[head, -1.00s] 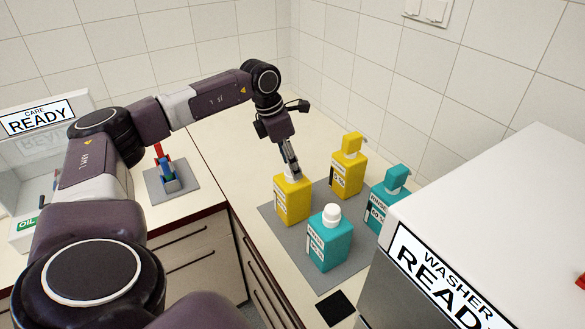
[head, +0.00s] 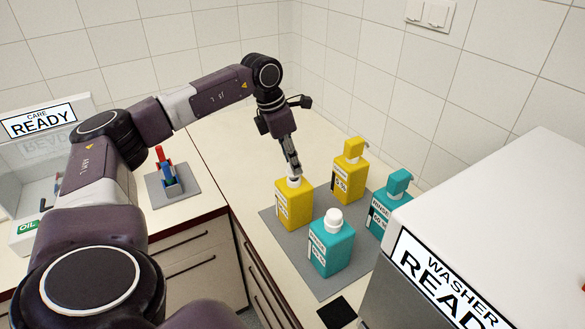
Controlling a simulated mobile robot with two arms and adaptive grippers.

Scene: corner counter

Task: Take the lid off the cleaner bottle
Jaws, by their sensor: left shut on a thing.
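A yellow bottle (head: 294,206) with a white lid (head: 293,182) stands upright at the left of the grey mat (head: 322,281); its label is too small to read for certain. My left gripper (head: 293,174) points down from above and is shut on the white lid, mostly hiding it. The lid sits at the bottle's neck; I cannot tell whether it is loose. My right gripper is not in view.
A teal bottle (head: 331,249) with a white lid stands close in front. A yellow pump bottle (head: 350,178) and a teal pump bottle (head: 388,210) stand behind and to the right. The washer (head: 490,230) blocks the right side.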

